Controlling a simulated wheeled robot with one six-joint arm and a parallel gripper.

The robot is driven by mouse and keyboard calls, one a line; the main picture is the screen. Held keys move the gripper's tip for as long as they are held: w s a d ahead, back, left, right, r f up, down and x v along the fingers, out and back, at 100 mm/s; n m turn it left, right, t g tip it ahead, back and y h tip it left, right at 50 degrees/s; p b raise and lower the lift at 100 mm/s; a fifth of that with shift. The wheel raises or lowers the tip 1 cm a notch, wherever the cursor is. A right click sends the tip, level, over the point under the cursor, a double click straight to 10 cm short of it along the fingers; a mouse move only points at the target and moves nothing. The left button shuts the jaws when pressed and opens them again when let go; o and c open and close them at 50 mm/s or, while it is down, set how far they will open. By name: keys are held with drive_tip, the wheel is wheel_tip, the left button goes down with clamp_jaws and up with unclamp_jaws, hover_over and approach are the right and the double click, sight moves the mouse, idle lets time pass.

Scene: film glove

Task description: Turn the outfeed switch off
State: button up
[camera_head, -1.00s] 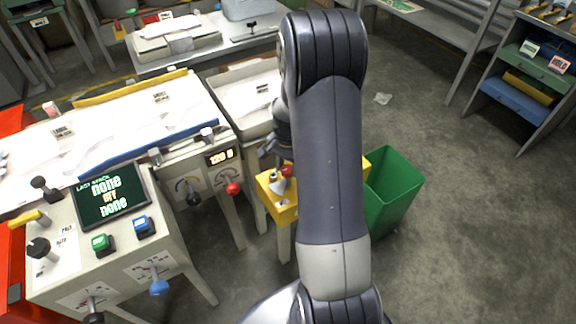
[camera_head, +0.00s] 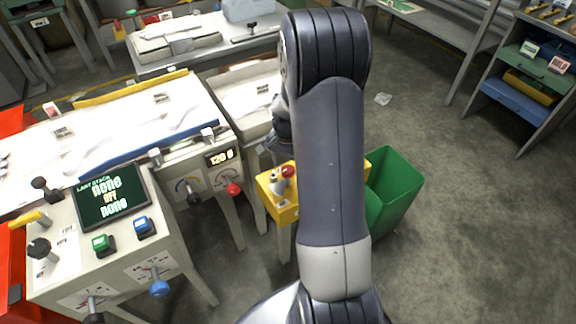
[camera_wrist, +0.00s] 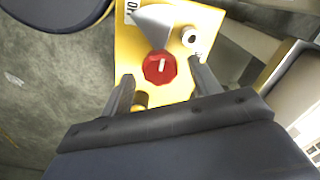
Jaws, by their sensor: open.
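A yellow box (camera_head: 284,212) stands beside the machine in the head view, partly hidden by my arm. The wrist view shows its yellow face (camera_wrist: 183,86) with a red knob (camera_wrist: 153,74) bearing a white mark, a grey cone-shaped part (camera_wrist: 152,24) and a small pale round part (camera_wrist: 192,38). Which part is the outfeed switch I cannot tell. My gripper (camera_wrist: 160,71) is open, its fingers apart on either side of the red knob in the picture; contact cannot be told. It is mostly hidden in the head view.
A green bin (camera_head: 398,190) stands right of the yellow box. The machine panel (camera_head: 60,262) at left has a dark screen (camera_head: 112,200), buttons and levers. A display (camera_head: 219,157) and a red-knobbed lever (camera_head: 234,189) are near the box. Floor at right is open.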

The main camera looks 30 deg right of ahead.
wheel_tip(320, 180, up, 10)
drive_tip(key=p, duration=0.1)
drive_tip(key=shift+f, duration=0.15)
wheel_tip(320, 180, down, 11)
drive_tip(key=shift+r+b, duration=0.1)
drive_tip(key=shift+b, duration=0.6)
drive_tip(key=shift+m, duration=0.3)
